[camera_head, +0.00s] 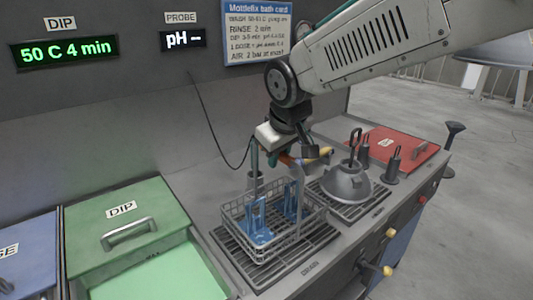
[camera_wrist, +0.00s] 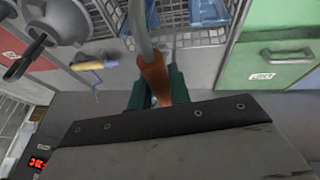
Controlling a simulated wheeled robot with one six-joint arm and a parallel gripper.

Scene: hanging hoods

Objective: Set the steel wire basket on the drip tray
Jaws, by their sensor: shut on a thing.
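The steel wire basket (camera_head: 275,222) holds blue pieces (camera_head: 260,232) and sits upright over the drip tray (camera_head: 240,262), a dark slatted grate near the "DRAIN" label. I cannot tell whether the basket's bottom touches the tray. My gripper (camera_head: 290,160) is above the basket, shut on the orange-brown grip of its tall handle. In the wrist view, the teal fingers of my gripper (camera_wrist: 156,88) close around that grip (camera_wrist: 153,75), and part of the basket's wire mesh (camera_wrist: 182,40) shows beyond. The far side of the tray is hidden by the basket.
A grey domed lid (camera_head: 345,184) with a post handle sits on a second grate just right. A green "DIP" lid (camera_head: 120,230) and open bath lie left, a red lid (camera_head: 405,148) at the back right.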

